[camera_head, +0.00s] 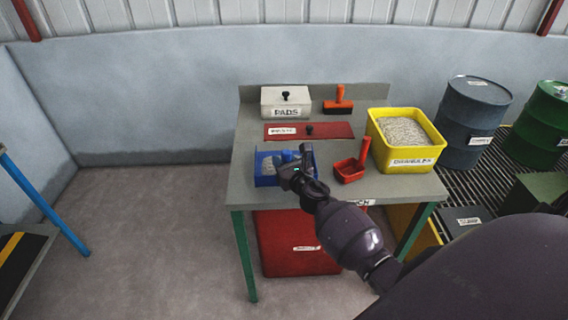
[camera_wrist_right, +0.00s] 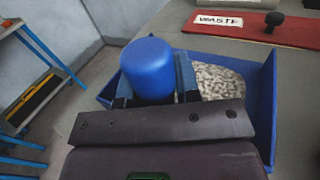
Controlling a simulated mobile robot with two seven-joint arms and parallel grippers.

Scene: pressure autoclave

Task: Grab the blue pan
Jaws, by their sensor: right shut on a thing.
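The blue pan (camera_head: 266,181) sits on the near left part of the grey-topped table, with pale granules in it. My right gripper (camera_head: 291,158) is over the pan. In the right wrist view the gripper (camera_wrist_right: 155,85) is shut on the pan's rounded blue handle (camera_wrist_right: 147,66). The pan's wall (camera_wrist_right: 262,95) and the granules show behind and to the right of the fingers. The gripper hides part of the pan in the head view. My left gripper is not in view.
A red scoop (camera_head: 350,171) and a yellow bin of granules (camera_head: 408,156) stand to the right. Behind are a red waste lid (camera_head: 340,130), a white pads box (camera_head: 286,102) and an orange-handled brush (camera_head: 339,100). Drums (camera_head: 474,120) stand right of the table (camera_head: 330,191).

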